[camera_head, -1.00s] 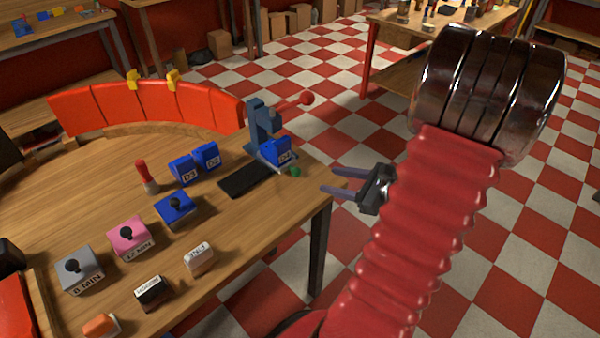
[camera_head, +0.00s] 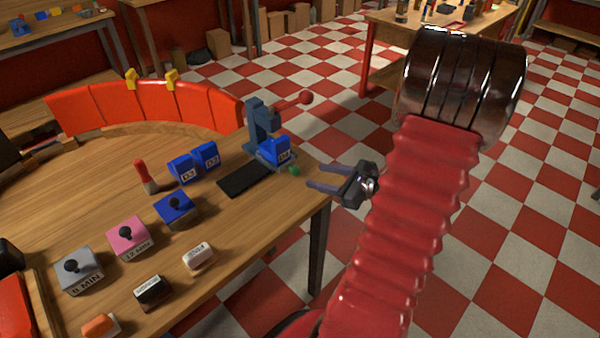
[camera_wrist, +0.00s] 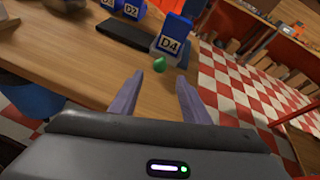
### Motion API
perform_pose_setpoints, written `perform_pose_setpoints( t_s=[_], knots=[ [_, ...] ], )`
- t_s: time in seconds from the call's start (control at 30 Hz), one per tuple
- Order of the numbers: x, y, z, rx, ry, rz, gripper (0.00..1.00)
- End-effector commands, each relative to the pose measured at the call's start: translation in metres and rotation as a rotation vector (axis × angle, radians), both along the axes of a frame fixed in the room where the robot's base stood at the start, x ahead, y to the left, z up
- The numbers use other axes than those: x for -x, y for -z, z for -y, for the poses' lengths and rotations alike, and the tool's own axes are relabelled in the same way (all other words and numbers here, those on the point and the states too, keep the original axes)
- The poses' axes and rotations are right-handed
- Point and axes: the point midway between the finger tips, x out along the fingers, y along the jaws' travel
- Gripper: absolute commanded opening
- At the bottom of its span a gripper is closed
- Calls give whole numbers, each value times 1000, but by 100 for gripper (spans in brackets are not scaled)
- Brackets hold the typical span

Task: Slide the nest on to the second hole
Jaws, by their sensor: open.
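A blue block marked D4 (camera_head: 275,151) sits at the foot of a blue-grey press (camera_head: 259,122) near the table's right corner. I cannot tell which part is the nest, and no hole shows clearly. A small green knob (camera_head: 294,170) is just in front of the D4 block; it also shows in the wrist view (camera_wrist: 159,64). In the wrist view the D4 block (camera_wrist: 172,38) stands beyond my fingertips (camera_wrist: 159,77), with the knob between.
A dark flat pad (camera_head: 245,179) lies left of the press. Blocks marked D3 (camera_head: 183,169) and D2 (camera_head: 206,156) stand behind it. The press has a red-balled lever (camera_head: 305,98) reaching right. Several switch boxes stand further left. The table's (camera_head: 250,222) right front is bare.

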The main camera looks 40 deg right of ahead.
Motion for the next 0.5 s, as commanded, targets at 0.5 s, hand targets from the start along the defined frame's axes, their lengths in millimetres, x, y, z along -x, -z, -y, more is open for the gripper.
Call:
perform_pose_setpoints(
  t_s=[0.5],
  knots=[
    [-62,26,-10,-2,-2,-2,43]
  ],
)
